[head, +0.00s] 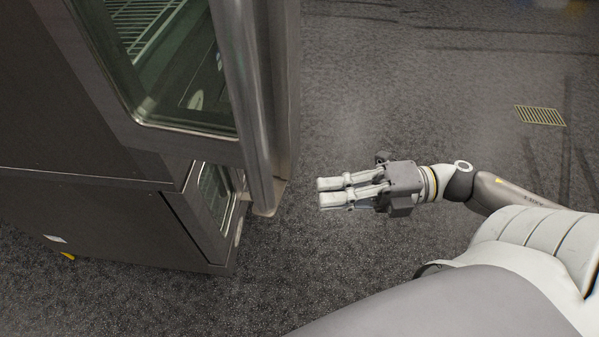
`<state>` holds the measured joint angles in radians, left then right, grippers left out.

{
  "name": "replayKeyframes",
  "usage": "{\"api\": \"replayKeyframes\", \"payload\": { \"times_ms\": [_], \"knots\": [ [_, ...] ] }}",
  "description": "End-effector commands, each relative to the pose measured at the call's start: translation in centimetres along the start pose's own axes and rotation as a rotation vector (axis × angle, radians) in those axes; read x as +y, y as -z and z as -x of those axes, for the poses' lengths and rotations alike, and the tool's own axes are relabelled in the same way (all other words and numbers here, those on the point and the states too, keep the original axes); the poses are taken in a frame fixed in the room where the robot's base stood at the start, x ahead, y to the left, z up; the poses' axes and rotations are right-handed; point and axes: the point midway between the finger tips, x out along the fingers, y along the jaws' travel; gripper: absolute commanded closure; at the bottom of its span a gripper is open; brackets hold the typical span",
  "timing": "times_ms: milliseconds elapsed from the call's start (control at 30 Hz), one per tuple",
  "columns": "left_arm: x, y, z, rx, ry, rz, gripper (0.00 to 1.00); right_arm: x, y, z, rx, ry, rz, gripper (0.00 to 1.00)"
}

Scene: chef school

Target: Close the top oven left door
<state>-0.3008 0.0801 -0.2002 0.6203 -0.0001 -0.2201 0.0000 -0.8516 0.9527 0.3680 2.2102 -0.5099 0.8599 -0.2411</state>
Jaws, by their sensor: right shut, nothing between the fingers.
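The oven's upper door (170,140) fills the upper left of the head view, with a glass window (165,65) and a long vertical metal handle (248,90). Wire racks show through the glass. The door's lower edge stands out past the lower unit; I cannot tell exactly how far it is ajar. My right gripper (319,193) is right of the handle's lower end, apart from it, with its fingers pointing left. It is shut and empty. My left gripper is not in view.
A lower oven unit (90,215) with a small glass window (216,195) stands below the upper door. Dark speckled floor (420,90) is open to the right of the oven. A yellowish floor grate (540,115) lies at the right.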

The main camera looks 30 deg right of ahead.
Motion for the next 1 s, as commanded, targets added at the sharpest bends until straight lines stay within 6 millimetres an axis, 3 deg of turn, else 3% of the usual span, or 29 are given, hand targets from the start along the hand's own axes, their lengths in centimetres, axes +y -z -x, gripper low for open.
{"api": "replayKeyframes", "payload": {
  "times_ms": [600, 800, 1000],
  "knots": [
    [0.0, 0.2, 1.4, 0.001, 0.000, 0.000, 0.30, 0.2, -0.3, -6.6, -0.001, 0.000, 0.003, 1.00],
    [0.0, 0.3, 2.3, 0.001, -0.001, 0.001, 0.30, 0.2, -2.8, -5.6, -0.003, 0.000, 0.001, 1.00],
    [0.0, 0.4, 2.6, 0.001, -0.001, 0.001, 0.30, 0.0, -3.7, -5.2, -0.002, 0.000, 0.000, 1.00]
  ]
}}
